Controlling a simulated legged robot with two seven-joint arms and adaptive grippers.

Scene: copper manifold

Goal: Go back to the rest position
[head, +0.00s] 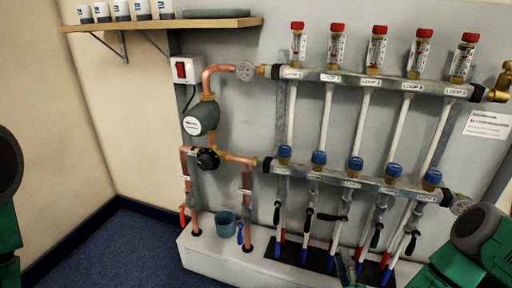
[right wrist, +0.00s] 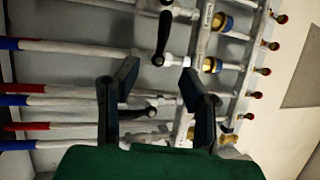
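The copper manifold has an upper steel bar (head: 372,84) with several red-capped flow meters (head: 376,48) and a lower steel bar (head: 350,180) with several blue-capped valves (head: 355,164). Black lever handles (head: 332,217) hang below the lower bar. My right gripper (head: 348,270) is low in the head view, in front of the pipe bottoms, partly cut off by the lower edge. In the right wrist view its two dark fingers (right wrist: 160,72) stand apart with nothing held; a black lever (right wrist: 164,38) and pipes show beyond them. My left gripper is out of view.
A wooden shelf (head: 165,24) with several white cups is at upper left. A green pump (head: 201,118) and copper pipes (head: 192,197) are left of the bars. A teal bucket (head: 226,224) stands on the white plinth (head: 205,258). Blue carpet (head: 115,250) at lower left is clear.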

